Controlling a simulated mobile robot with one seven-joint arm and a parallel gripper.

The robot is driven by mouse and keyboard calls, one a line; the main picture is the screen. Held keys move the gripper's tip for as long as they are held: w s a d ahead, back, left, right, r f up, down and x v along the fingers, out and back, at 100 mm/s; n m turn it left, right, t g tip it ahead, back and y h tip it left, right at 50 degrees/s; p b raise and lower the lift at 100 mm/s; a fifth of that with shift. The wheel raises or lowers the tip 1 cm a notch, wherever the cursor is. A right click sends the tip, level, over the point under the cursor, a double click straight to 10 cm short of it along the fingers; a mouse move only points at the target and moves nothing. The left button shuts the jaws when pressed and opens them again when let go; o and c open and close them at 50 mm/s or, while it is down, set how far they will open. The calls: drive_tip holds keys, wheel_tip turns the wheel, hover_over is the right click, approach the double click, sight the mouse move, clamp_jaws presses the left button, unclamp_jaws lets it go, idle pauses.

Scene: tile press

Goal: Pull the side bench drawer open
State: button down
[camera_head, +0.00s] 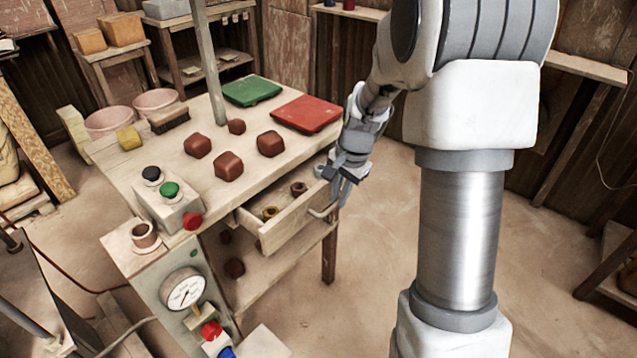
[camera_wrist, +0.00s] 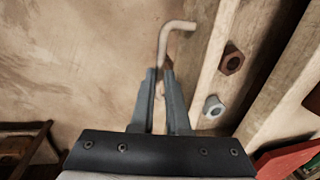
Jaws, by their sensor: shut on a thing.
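The side bench drawer (camera_head: 298,222) stands partly pulled out from under the bench top, and several small nuts lie in it. Its pale bent bar handle (camera_head: 322,212) is on the drawer's outer face. My gripper (camera_head: 340,188) is at the handle, with its fingers closed on it. In the wrist view, the two grey fingers (camera_wrist: 162,88) pinch the handle (camera_wrist: 178,26) near one end, and its bent far end sticks out beyond them. The drawer front (camera_wrist: 212,70) runs alongside, with a rusty nut (camera_wrist: 232,63) and a grey nut (camera_wrist: 213,106) inside.
The bench top (camera_head: 225,195) carries several brown blocks, a green tray (camera_head: 251,91), a red tray (camera_head: 308,113), a brush (camera_head: 168,118) and a button box (camera_head: 168,205). A gauge panel (camera_head: 184,290) stands at the front. Open floor (camera_head: 375,260) lies right of the drawer.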

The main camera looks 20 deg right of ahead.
drive_tip(key=s+d, duration=0.6)
drive_tip(key=s, duration=0.3)
drive_tip(key=shift+s+d, duration=0.25)
drive_tip(key=shift+s, duration=0.05)
drive_tip(key=c, duration=1.2)
unclamp_jaws()
drive_tip(key=shift+r, duration=0.1)
drive_tip(key=s+r+p, duration=0.1)
drive_tip(key=r, duration=0.4)
drive_tip(key=d+r+p, duration=0.1)
drive_tip(key=r+p, duration=0.1)
drive_tip(key=r, duration=0.4)
drive_tip(key=s+r+p, duration=0.1)
drive_tip(key=r+p, duration=0.1)
drive_tip(key=r, duration=0.4)
drive_tip(key=shift+s+d, duration=0.35)
drive_tip(key=shift+d, duration=0.05)
drive_tip(key=shift+a, duration=0.1)
